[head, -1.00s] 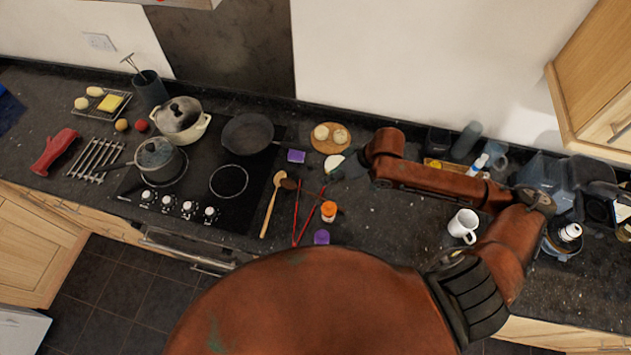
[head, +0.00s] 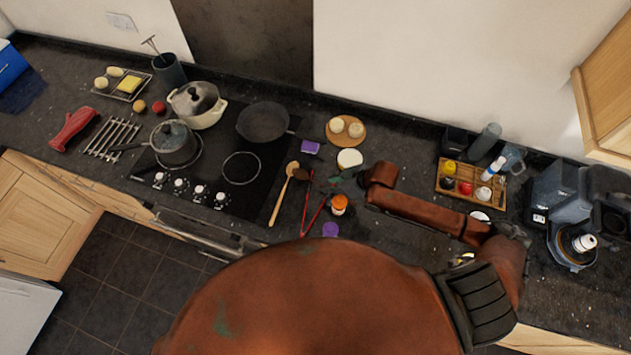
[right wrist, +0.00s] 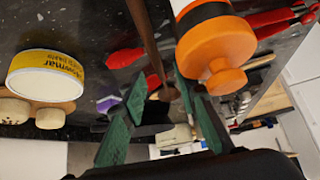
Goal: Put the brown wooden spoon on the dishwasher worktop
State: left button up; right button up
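The brown wooden spoon (head: 301,174) lies on the dark worktop right of the hob, its dark bowl toward the hob and its handle running toward my right gripper. In the right wrist view the brown spoon (right wrist: 146,38) shows between and beyond the fingers. My right gripper (head: 345,180), with green fingers, is low over the worktop by the spoon's handle. In the right wrist view its fingers (right wrist: 160,118) are apart, and I see no grip on the spoon. My left gripper is out of view. I cannot tell which stretch of worktop is above the dishwasher.
A lighter spoon (head: 281,195), red tongs (head: 308,204), an orange-capped jar (head: 339,204) and purple items (head: 310,147) crowd the spoon. A white-topped tin (head: 349,158) stands behind. The hob (head: 215,170) holds pots and a pan. A condiment tray (head: 462,200) is at right.

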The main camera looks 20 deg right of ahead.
aim_at(324, 186)
jog(key=shift+x, duration=1.55)
jog(key=shift+d, duration=0.1)
jog(key=shift+c, duration=0.3)
grip_shut()
